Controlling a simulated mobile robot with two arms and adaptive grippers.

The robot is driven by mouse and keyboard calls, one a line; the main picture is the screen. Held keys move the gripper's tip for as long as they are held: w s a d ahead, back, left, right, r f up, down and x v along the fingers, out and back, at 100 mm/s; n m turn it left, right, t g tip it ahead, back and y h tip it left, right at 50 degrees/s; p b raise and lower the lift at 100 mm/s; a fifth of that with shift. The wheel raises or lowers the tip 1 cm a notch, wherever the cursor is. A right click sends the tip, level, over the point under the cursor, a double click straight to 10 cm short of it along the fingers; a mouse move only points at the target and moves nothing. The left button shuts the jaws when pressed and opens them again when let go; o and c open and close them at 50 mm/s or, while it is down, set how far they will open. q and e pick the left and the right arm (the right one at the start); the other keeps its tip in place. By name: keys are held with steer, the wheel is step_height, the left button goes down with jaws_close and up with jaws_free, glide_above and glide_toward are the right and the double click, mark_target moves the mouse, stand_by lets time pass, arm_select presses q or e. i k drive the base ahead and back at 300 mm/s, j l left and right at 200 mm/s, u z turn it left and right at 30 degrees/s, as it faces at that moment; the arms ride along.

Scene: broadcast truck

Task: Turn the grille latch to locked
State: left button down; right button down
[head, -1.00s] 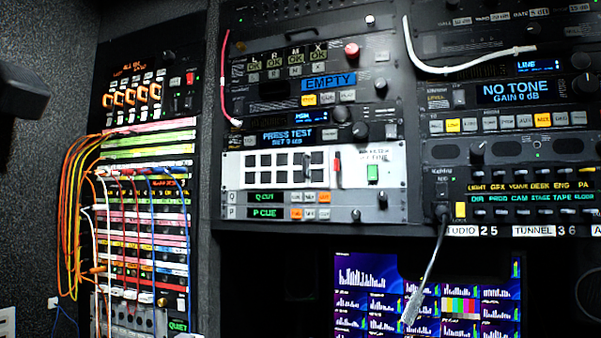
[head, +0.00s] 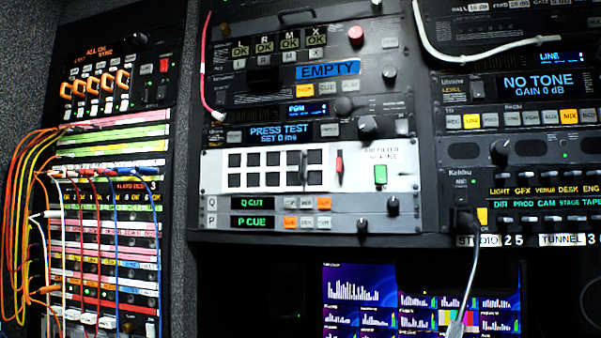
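The grille is a white panel (head: 212,183) with two rows of dark square openings, in the middle of the head view. A small red latch-like piece (head: 339,163) stands roughly upright on the panel, right of the openings. A dark upright bar (head: 303,165) crosses the openings near their right end. A green tab (head: 380,175) sits farther right, below small lettering that I cannot fully read. I cannot tell which latch position counts as locked. Neither of my grippers is in view.
Rack units with knobs and displays surround the panel; the "PRESS TEST" unit (head: 273,133) is above and the "Q CUT" row (head: 253,203) below. Patch cables (head: 20,220) hang at left. A grey cable (head: 468,275) hangs at lower right. Monitors (head: 360,298) glow below.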

mark_target(340, 167)
steer(key=k+l+u, duration=0.1)
steer(key=l, duration=0.3)
steer(key=k+l, duration=0.2)
steer(key=l, duration=0.25)
steer(key=k+l+u, duration=0.15)
steer(key=l, duration=0.25)
